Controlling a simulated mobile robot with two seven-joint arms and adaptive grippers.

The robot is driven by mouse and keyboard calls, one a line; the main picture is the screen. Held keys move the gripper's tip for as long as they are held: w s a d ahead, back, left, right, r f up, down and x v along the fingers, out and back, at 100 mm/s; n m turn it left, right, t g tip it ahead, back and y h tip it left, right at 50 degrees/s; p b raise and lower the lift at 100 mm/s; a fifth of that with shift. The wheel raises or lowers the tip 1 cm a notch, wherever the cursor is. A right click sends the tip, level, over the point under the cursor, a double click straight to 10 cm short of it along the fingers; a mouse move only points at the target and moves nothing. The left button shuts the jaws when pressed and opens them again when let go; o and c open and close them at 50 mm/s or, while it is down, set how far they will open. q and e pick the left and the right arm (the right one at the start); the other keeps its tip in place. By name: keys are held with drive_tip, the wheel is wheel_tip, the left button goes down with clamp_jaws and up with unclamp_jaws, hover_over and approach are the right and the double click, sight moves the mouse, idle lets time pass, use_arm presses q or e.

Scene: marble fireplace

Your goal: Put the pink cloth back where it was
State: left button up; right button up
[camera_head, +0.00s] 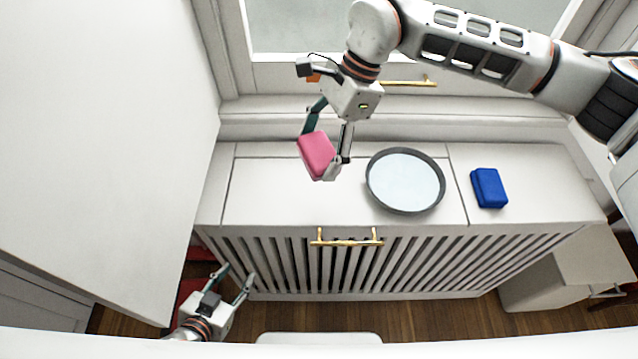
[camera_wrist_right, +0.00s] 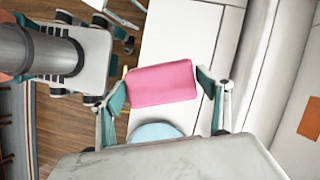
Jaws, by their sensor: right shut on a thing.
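The pink cloth (camera_head: 316,157) is a folded, rounded block. My right gripper (camera_head: 323,150) is shut on it and holds it above the left part of the white cabinet top (camera_head: 265,190). In the right wrist view the pink cloth (camera_wrist_right: 160,83) sits between the two teal fingers. I cannot tell its exact height over the cabinet top. My left gripper (camera_head: 236,278) is open and empty, low in front of the cabinet at the lower left.
A round tray (camera_head: 405,181) with a dark rim lies on the middle of the cabinet top. A folded blue cloth (camera_head: 489,188) lies to its right. A large white panel (camera_head: 100,130) stands on the left. The cabinet top's left part looks clear.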

sight(313, 196)
wheel_tip(313, 196, down, 12)
drive_tip(key=shift+f, duration=0.15)
idle(0.4)
drive_tip(key=shift+f, duration=0.1)
drive_tip(key=o, duration=0.9)
drive_tip(key=shift+o, duration=0.2)
drive_tip(key=shift+w+d+r, duration=0.1)
drive_tip(key=shift+w+r, duration=0.05)
drive_tip(key=shift+r, duration=0.25)
drive_tip(key=v, duration=1.1)
drive_tip(key=shift+r, duration=0.2)
